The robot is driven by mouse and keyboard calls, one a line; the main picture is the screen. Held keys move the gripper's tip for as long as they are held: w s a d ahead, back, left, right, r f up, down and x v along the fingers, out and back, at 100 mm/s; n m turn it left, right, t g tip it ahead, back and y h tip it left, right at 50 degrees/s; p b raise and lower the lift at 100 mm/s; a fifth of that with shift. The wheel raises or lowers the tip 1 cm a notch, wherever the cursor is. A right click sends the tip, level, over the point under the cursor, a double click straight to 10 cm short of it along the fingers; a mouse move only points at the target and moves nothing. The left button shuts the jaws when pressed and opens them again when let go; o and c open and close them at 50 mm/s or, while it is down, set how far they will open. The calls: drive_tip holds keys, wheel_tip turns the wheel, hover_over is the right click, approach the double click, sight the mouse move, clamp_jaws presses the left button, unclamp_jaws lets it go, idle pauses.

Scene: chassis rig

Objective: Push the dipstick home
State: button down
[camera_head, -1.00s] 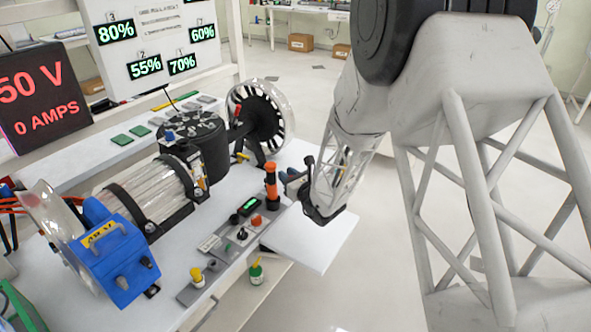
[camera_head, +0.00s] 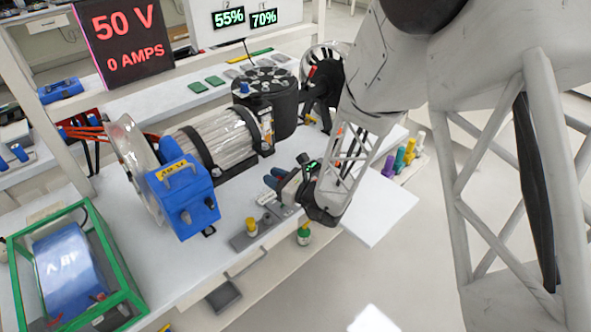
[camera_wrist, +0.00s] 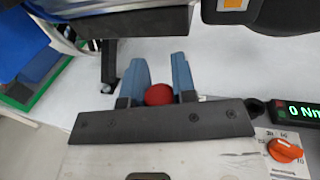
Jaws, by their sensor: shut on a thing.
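My gripper (camera_wrist: 160,82) has its two blue fingers shut on a red round knob (camera_wrist: 158,95) in the wrist view. The knob's lower part is hidden behind the dark palm bar, and I cannot tell for certain that it is the dipstick's handle. In the head view my gripper (camera_head: 275,178) is low over the bench, right of the motor, and its wrist hides most of the small control strip. The knob cannot be made out there. A red-tipped handle (camera_head: 312,71) also stands beside the black round housing (camera_head: 270,102), apart from my gripper.
A ribbed motor (camera_head: 208,140) and a blue box (camera_head: 183,200) stand left of my gripper. The strip's yellow knob (camera_head: 251,225) is in front. An orange dial (camera_wrist: 285,150) and a torque display (camera_wrist: 298,111) lie close right in the wrist view. A green-framed crate (camera_head: 75,265) is front left.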

drive_tip(key=shift+n+g+y, duration=0.3)
drive_tip(key=shift+n+g, duration=0.1)
drive_tip(key=shift+g, duration=0.1)
drive_tip(key=shift+s+a+r, duration=0.2)
drive_tip(key=shift+s+a, duration=0.65)
drive_tip(key=shift+a, duration=0.15)
drive_tip(key=shift+s+a+r, duration=0.2)
drive_tip(key=shift+s+a, duration=0.65)
drive_tip(key=shift+a, duration=0.1)
hover_over(268, 219)
drive_tip(key=w+a, duration=0.2)
drive_tip(key=shift+d+f, duration=0.1)
drive_tip(key=shift+f, duration=2.1)
drive_tip(key=shift+f, duration=1.85)
drive_tip(key=c, duration=0.8)
unclamp_jaws()
drive_tip(key=shift+c, duration=0.2)
drive_tip(key=v, duration=0.8)
